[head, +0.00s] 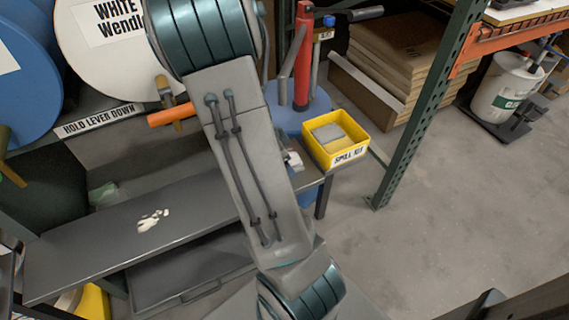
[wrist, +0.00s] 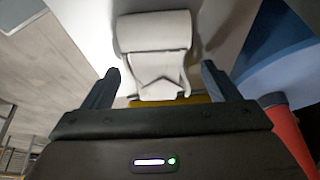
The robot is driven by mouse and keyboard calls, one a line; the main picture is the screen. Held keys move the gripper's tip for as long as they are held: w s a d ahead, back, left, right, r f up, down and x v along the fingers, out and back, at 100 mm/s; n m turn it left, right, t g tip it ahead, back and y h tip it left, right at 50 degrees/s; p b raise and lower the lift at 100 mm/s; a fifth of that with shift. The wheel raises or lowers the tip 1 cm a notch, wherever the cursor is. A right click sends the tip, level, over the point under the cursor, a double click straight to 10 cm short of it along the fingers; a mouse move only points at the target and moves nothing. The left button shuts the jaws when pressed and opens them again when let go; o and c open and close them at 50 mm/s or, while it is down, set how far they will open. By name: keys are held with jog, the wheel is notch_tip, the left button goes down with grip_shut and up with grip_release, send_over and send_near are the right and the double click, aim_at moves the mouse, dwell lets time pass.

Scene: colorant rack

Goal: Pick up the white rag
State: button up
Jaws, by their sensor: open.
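The white rag (wrist: 153,32) shows in the wrist view as a folded pale cloth, with a rolled upper part and a creased lower flap. My gripper (wrist: 160,70) is open, and its two fingers stand left and right of the cloth's lower flap. The fingers look apart from the cloth; how far in front of it they are, I cannot tell. In the head view my arm covers most of the gripper and the area behind it. A small pale patch (head: 293,160) shows beside my arm there; I cannot tell what it is.
A yellow spill kit bin (head: 342,150) with grey pads sits by the bench end. Behind it stand a blue drum (head: 284,121) and a red pump (head: 303,60). A grey bench (head: 85,255) bears a white stain. Open floor (head: 470,200) lies at right, past a green rack post (head: 420,130).

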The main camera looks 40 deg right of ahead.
jog(key=shift+c, duration=0.3)
jog(key=c, duration=1)
jog(key=shift+r, duration=0.1)
jog(key=shift+r+p, duration=0.45)
jog(key=shift+p, duration=0.2)
notch_tip(320, 180, up, 4)
jog(key=shift+w+r+p, duration=0.1)
jog(key=shift+r+p, duration=0.05)
jog(key=shift+p, duration=0.5)
jog(key=s+a+r, duration=0.6)
jog(key=s, duration=0.3)
jog(key=shift+s+a, duration=0.3)
jog(key=shift+s, duration=0.1)
